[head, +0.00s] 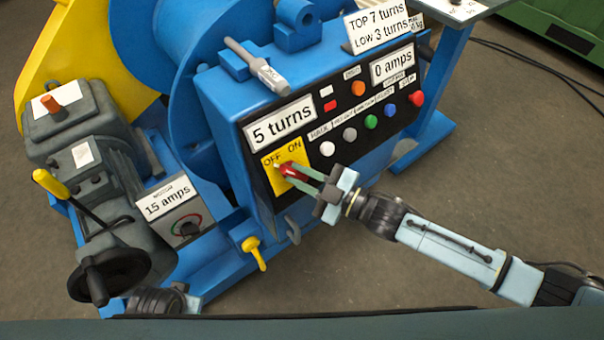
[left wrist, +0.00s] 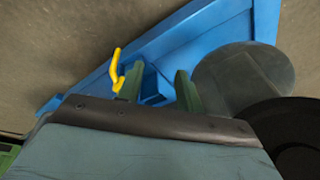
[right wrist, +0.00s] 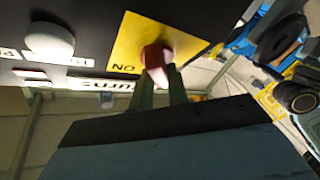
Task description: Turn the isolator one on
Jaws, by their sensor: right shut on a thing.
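The isolator is a red rotary handle (head: 289,171) on a yellow plate (head: 302,157) marked OFF and ON, at the lower left of the black control panel. My right gripper (head: 296,174) is shut on this red handle. In the right wrist view the red handle (right wrist: 155,58) sits between the fingertips, against the yellow plate (right wrist: 180,40). The fingers partly cover the handle, so I cannot tell its exact setting. My left gripper (left wrist: 160,82) is open and empty, with its fingers apart; in the head view only part of the left arm shows at the bottom left.
The panel displays read 5 turns (head: 281,124) and 0 amps (head: 392,67). Several coloured buttons (head: 370,122) lie right of the isolator. A yellow lever (head: 254,252) hangs below the panel. A black handwheel (head: 108,274) and the motor box (head: 184,222) stand at left.

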